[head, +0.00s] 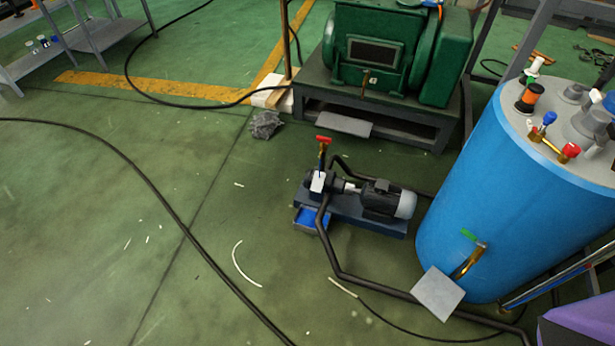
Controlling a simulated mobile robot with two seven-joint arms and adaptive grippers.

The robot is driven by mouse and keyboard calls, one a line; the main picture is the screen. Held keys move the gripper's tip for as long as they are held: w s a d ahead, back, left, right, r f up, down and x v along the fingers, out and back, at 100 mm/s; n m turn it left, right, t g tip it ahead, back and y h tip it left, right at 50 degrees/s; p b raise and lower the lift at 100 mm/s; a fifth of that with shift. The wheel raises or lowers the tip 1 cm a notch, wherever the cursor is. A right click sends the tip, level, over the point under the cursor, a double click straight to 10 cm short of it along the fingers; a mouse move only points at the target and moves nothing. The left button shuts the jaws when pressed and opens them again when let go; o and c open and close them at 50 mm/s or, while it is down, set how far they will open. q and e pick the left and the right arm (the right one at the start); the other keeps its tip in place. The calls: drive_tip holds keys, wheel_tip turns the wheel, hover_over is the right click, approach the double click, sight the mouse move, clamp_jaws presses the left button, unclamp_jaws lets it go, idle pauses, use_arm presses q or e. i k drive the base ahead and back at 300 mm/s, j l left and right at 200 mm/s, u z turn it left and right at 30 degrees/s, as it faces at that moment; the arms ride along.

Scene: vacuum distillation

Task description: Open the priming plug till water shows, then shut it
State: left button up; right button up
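A small dark pump with a grey-ended motor (388,198) sits on a blue base (350,212) on the floor. A red T-shaped handle (323,139) stands upright on top of the pump's left end, above a brass-coloured stem. It may be the priming plug; I cannot tell whether it is open or shut. A pale tag (318,182) covers part of the pump below it. No water shows at the handle. A blue tray (310,220) lies below the pump's left end.
A tall blue tank (480,210) with fittings on top stands to the right of the pump. A green machine (375,50) on a dark stand is behind it. Black hoses (150,190) cross the floor. The floor left of the pump is mostly clear.

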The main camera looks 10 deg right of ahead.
sight(324, 140)
drive_tip(key=i+j+z, duration=0.2)
drive_tip(key=i+z, duration=0.2)
drive_tip(key=i, duration=0.15)
drive_tip(key=i+j+z, duration=0.35)
drive_tip(key=i, duration=0.15)
drive_tip(key=i+j+z, duration=0.4)
drive_tip(key=i+j, duration=0.05)
drive_tip(key=j, duration=0.05)
